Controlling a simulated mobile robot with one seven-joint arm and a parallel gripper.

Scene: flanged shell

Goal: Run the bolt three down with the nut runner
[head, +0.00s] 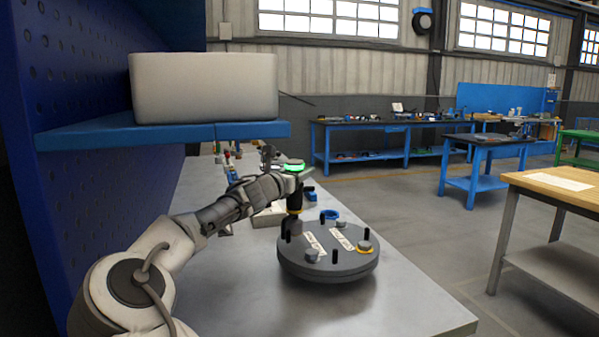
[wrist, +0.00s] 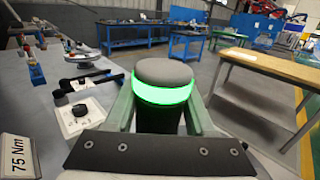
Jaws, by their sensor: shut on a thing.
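The flanged shell's round dark grey cover (head: 325,268) sits on the bench, with two white labels too small to read. One bolt head (head: 312,255) shows near its front, and another bolt (head: 365,247) with a yellow-orange ring is at the right. Several black pins stand up from the cover. My gripper (head: 290,172) is shut on the nut runner (head: 294,200), which is upright over the cover's back left. In the wrist view the nut runner's grey cap and glowing green band (wrist: 162,88) are between my fingers. Its lower end and any bolt under it are hidden; I cannot tell which is bolt three.
A blue shelf (head: 170,136) with a white bin (head: 205,88) overhangs the left. A white tray with black parts (wrist: 78,118) and a "75 Nm" sign (wrist: 18,155) are on the bench (head: 230,300). The bench front is clear. A wood-topped table (head: 560,182) stands right.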

